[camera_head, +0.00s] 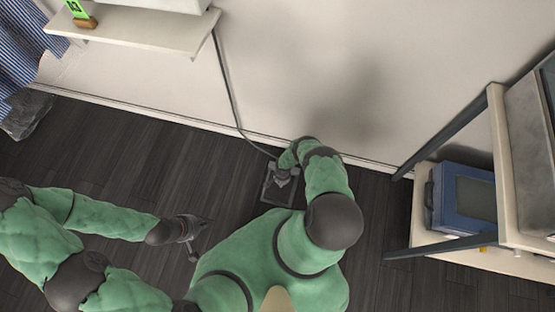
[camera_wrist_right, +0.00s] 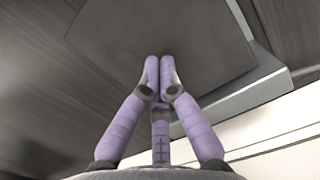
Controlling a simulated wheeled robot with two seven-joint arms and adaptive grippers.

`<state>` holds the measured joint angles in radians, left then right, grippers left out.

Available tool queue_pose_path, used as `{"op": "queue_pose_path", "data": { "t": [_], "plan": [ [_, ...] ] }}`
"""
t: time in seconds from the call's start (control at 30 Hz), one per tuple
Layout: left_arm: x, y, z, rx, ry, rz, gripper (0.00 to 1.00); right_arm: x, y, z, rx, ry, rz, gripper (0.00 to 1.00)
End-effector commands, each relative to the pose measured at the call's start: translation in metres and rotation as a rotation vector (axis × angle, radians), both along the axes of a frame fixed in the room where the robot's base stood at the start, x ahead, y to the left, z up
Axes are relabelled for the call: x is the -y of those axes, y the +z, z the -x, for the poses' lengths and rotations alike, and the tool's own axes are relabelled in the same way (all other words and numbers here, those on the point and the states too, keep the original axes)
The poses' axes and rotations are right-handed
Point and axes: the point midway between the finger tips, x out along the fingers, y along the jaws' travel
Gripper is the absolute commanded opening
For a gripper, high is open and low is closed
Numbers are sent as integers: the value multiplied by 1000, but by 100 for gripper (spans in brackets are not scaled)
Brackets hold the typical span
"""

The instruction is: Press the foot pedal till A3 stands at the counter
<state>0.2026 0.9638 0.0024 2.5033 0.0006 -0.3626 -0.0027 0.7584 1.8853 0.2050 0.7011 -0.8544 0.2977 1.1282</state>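The foot pedal (camera_head: 270,196) is a dark plate in a lighter frame on the floor by the wall, with a cable running up from it. In the right wrist view its dark plate (camera_wrist_right: 165,35) fills the upper middle. My right gripper (camera_head: 283,178) points down over the pedal; its purple fingertips (camera_wrist_right: 159,62) are together with nothing between them. Whether they touch the plate I cannot tell. My left gripper (camera_head: 200,240) hangs over the floor left of the pedal, its fingers apart and empty. No A3 label is legible.
A pale counter shelf (camera_head: 150,30) on the wall carries a green sign on a wooden block (camera_head: 84,21). Blue striped cloth (camera_head: 30,45) hangs at the left above a grey lump (camera_head: 27,113). A shelf rack with a blue box (camera_head: 464,200) stands at the right.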

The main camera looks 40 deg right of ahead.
Motion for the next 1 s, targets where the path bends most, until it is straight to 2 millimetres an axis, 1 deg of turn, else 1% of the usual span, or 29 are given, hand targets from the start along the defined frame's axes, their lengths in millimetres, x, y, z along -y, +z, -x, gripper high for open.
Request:
{"op": "queue_pose_path", "data": {
  "t": [1.0],
  "plan": [
    [0,0,0,0,0,0,0,6,89,-3,-2,1,-2,0]
  ]
}}
